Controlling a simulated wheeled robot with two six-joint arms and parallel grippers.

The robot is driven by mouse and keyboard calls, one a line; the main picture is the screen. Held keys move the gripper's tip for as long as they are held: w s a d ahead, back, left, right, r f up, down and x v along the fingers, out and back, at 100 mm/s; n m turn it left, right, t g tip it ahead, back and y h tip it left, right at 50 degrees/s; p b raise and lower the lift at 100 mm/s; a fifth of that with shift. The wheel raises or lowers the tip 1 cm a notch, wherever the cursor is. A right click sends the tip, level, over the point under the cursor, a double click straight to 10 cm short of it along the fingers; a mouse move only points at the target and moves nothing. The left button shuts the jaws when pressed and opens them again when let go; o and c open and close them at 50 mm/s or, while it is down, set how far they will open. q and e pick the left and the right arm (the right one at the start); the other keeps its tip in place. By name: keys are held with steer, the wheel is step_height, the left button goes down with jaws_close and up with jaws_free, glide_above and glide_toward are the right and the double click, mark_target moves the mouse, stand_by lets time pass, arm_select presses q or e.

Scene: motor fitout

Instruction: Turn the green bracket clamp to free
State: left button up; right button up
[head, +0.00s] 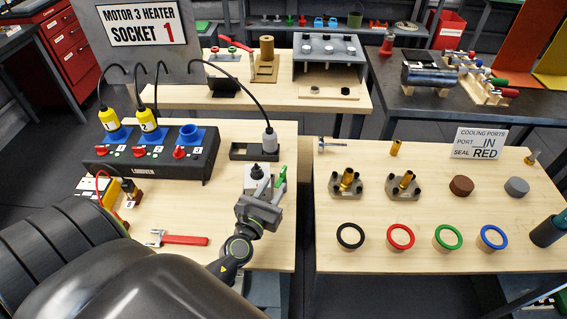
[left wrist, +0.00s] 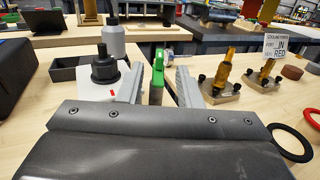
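In the left wrist view the green clamp (left wrist: 157,76) shows between my two fingertips, with a gap on each side. My left gripper (head: 266,195) is open, just in front of the clamp; its fingers (left wrist: 158,88) point towards it. The black knob on its pale plate (left wrist: 105,68) is left of the fingers. The clamp's lower part is hidden behind the gripper. My right gripper does not show.
A red-handled tool (head: 183,240) lies nearer. The right table (head: 350,270) carries fittings and coloured rings; a gap separates the tables.

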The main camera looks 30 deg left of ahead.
mark_target(281, 173)
arm_select(q)
steer(key=w, duration=0.2)
steer(key=w+a+p, duration=0.1)
steer(key=w, duration=0.4)
steer(key=shift+w+a, duration=0.25)
jaws_close()
